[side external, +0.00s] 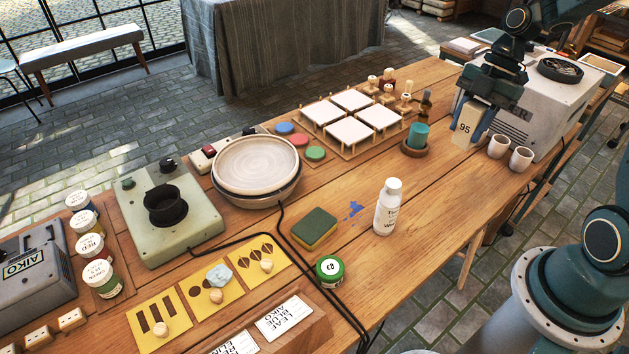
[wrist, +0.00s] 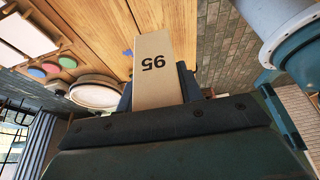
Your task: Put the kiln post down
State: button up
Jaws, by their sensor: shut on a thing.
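The kiln post (side external: 465,128) is a beige block marked 95. My gripper (side external: 474,112) is shut on it and holds it upright, near the right end of the table in the side external view. Its lower end looks close to the tabletop, but I cannot tell whether it touches. In the wrist view the kiln post (wrist: 163,70) sticks out from between the dark jaws of my gripper (wrist: 160,95), and its 95 appears upside down.
Two cups (side external: 509,153) stand just right of the post, beside a white kiln-like box (side external: 545,100). A teal candle-like cylinder (side external: 417,135) on a brown dish stands to its left. White tiles (side external: 350,132) lie further left.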

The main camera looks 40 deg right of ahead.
jog(key=shift+s, duration=0.9)
notch_tip(320, 180, down, 16)
jog(key=shift+f, duration=0.1)
jog(key=shift+f, duration=1.9)
jog(key=shift+f, duration=0.1)
jog(key=o, duration=1.2)
jog(key=shift+c, duration=0.2)
jog(key=v, duration=1.2)
